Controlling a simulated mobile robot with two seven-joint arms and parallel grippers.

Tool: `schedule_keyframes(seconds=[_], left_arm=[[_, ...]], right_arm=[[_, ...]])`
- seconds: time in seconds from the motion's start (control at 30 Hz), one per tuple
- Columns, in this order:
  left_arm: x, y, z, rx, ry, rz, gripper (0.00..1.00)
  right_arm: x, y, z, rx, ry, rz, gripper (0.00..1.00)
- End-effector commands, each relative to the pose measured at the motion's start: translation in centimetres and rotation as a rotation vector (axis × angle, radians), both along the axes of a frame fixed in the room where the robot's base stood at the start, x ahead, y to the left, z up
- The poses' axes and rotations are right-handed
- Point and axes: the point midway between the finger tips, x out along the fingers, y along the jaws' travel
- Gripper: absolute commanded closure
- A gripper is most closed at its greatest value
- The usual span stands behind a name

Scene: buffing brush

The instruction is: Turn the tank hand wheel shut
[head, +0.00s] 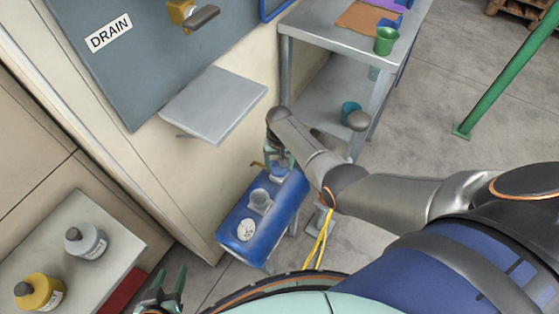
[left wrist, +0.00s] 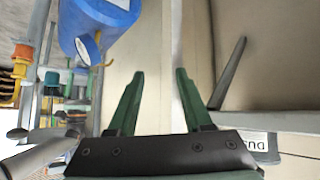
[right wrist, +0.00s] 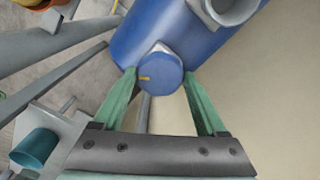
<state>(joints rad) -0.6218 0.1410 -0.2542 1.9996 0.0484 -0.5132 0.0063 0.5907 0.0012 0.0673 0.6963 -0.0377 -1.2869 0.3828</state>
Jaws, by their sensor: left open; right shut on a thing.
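The blue tank (head: 285,205) stands against the cream wall in the head view, with a grey collar (head: 259,200) and a round white patch on it. The tank also shows in the left wrist view (left wrist: 108,22). The round blue hand wheel (right wrist: 161,74), with a small yellow mark, sits at the tank's end in the right wrist view. My right gripper (right wrist: 161,82) is shut on the wheel, a green finger at each side. The arm partly hides this in the head view. My left gripper (head: 165,283) is open and empty, low and left of the tank.
A table with bottles (head: 85,242) stands at lower left. A grey shelf (head: 212,103) juts from the wall above the tank. A grey workbench (head: 335,42) with a green cup (head: 385,40) stands behind my right arm. Yellow cords (head: 321,240) hang beside the tank.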

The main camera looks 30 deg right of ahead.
Motion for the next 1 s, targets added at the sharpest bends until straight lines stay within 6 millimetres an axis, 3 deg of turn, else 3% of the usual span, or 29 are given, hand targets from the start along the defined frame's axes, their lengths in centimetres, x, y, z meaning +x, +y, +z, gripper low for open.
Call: schedule_keyframes(seconds=[0.5,1.0], left_arm=[[-1.0,1.0,0.2,0.012,0.017,0.019,0.50],[-0.9,1.3,0.3,0.017,0.014,0.025,0.50]], right_arm=[[0.1,0.0,0.1,0.000,-0.003,-0.442,0.81],[0.1,-0.1,0.0,-0.001,-0.004,-0.620,0.81]])
